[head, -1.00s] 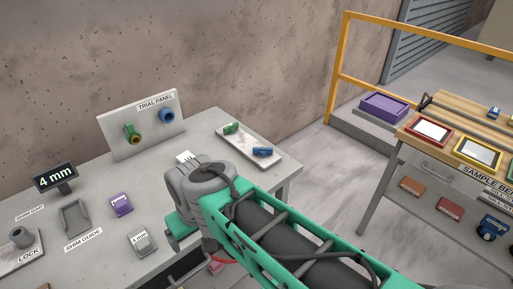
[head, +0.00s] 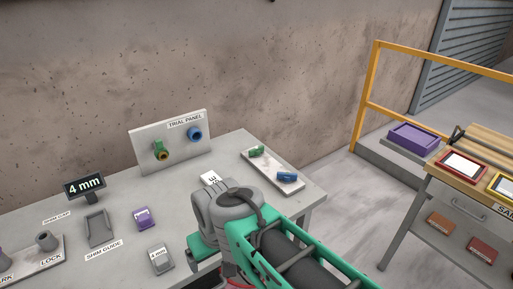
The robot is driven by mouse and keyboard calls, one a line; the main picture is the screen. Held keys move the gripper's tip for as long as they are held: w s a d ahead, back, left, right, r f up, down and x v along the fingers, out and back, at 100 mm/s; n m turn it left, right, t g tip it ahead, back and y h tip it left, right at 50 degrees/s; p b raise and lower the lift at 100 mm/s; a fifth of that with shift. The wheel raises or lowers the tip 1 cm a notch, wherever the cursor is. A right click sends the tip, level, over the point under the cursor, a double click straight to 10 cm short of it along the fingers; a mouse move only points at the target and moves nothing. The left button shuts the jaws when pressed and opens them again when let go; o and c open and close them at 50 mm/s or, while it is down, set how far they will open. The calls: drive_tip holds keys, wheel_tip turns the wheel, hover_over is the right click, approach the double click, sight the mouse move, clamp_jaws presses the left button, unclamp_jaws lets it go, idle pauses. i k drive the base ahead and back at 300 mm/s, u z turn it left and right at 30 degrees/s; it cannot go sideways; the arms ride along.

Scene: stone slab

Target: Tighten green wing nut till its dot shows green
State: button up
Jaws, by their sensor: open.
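A green wing-shaped piece (head: 158,148) with a brass-coloured round part sits on the left of the upright trial panel (head: 142,136). A blue round fitting (head: 194,134) is to its right. Another green piece (head: 256,151) and a blue piece (head: 287,176) lie apart on a pale tray (head: 268,171) right of the panel. No indicator dot can be made out on the green pieces. My arm's grey wrist joint is in front of the panel, nearer the camera. My gripper's fingers are not visible.
On the grey bench are a "4 mm" display (head: 85,187), a shim guide (head: 96,228), a purple block (head: 144,218) and a grey block (head: 160,260). A white card (head: 210,179) lies between panel and arm. A yellow rail (head: 366,100) and sample bench (head: 480,188) stand at right.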

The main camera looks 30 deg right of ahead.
sight(255, 152)
drive_tip(key=k, duration=1.05)
drive_tip(key=z, duration=1)
drive_tip(key=i, duration=1.7)
drive_tip(key=u, duration=0.65)
